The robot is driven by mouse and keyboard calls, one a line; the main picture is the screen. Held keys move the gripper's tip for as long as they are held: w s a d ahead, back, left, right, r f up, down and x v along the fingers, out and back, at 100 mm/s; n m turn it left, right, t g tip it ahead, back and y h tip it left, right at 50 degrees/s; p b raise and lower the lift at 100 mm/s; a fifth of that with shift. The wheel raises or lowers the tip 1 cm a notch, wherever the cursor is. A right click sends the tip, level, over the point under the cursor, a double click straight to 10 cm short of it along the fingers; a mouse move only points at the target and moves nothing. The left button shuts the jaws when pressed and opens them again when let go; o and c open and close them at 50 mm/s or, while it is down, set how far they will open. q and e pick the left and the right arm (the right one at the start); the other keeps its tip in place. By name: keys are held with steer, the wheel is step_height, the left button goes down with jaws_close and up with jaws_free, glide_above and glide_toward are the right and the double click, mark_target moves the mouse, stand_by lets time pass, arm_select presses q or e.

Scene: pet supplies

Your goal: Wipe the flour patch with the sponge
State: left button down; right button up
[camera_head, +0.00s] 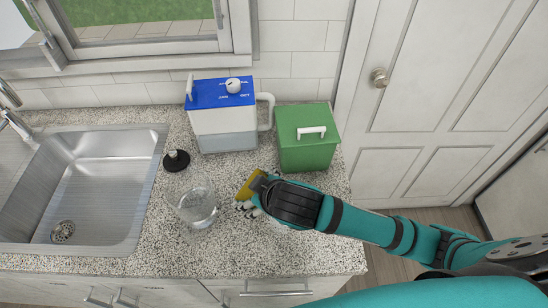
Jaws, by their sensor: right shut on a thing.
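My right gripper (256,195) reaches in from the right over the granite counter and is shut on a yellow sponge (247,184). The sponge is tilted and partly covered by the gripper. I cannot tell whether it touches the counter. No flour patch shows clearly; the speckled counter makes it hard to pick out, and my arm hides part of the surface. My left gripper is not in view.
A clear glass vessel (198,207) stands left of my right gripper. Behind are a black stopper (176,160), a blue-lidded white container (222,122) and a green box (303,149). A steel sink (115,160) lies left. The front counter (200,257) is clear.

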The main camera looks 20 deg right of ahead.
steer(key=shift+w+d+r+m+g+p, duration=0.5)
steer(key=shift+w+d+r+g+p, duration=0.3)
steer(key=shift+w+r+g, duration=0.25)
steer(key=d+r+g, duration=0.1)
steer(key=d+r+m+g+p, duration=0.1)
steer(key=d, duration=0.1)
steer(key=shift+w+d, duration=0.15)
steer(key=shift+w, duration=0.05)
steer(key=shift+m, duration=0.3)
steer(key=f+b, duration=0.2)
steer(key=b, duration=0.1)
steer(key=f+b, duration=0.2)
steer(key=b, duration=0.1)
steer(key=shift+s+d+f, duration=0.1)
steer(key=shift+d+f, duration=0.1)
steer(key=shift+f, duration=0.15)
steer(key=shift+s, duration=0.1)
